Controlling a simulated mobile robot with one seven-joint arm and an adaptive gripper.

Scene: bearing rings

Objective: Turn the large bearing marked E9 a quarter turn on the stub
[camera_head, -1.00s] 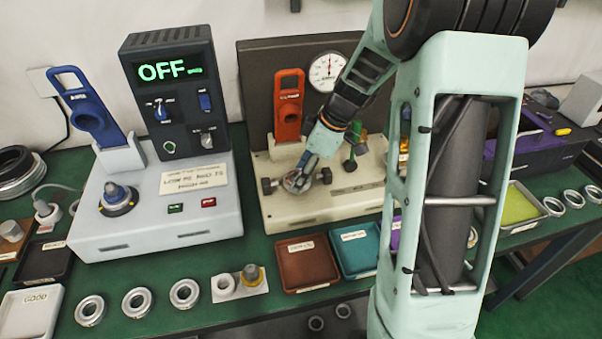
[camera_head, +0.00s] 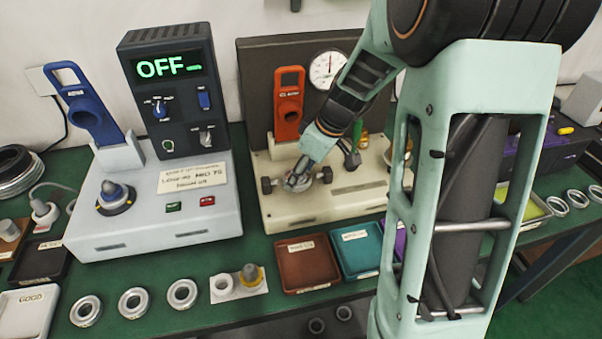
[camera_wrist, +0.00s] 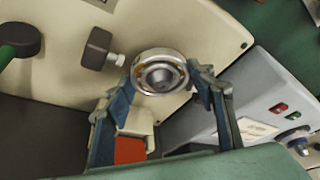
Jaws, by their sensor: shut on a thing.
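The large bearing (camera_wrist: 160,54) is a shiny metal ring around the stub (camera_wrist: 160,77), whose rounded tip shows in its middle in the wrist view. The stub stands on the cream fixture (camera_head: 275,210). My gripper (camera_wrist: 160,80) is shut on the bearing, with a blue-grey finger on either side of the ring. In the head view my gripper (camera_head: 298,180) reaches down onto the fixture and hides much of the bearing. I cannot read the E9 mark.
Dark knobs (camera_head: 267,186) stand close beside the bearing. A dial gauge (camera_head: 327,70), a red-orange holder (camera_head: 288,105) and a green-handled lever (camera_head: 353,150) are behind. The grey OFF machine (camera_head: 150,205) is left. Brown (camera_head: 306,284) and teal (camera_head: 361,272) trays lie in front.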

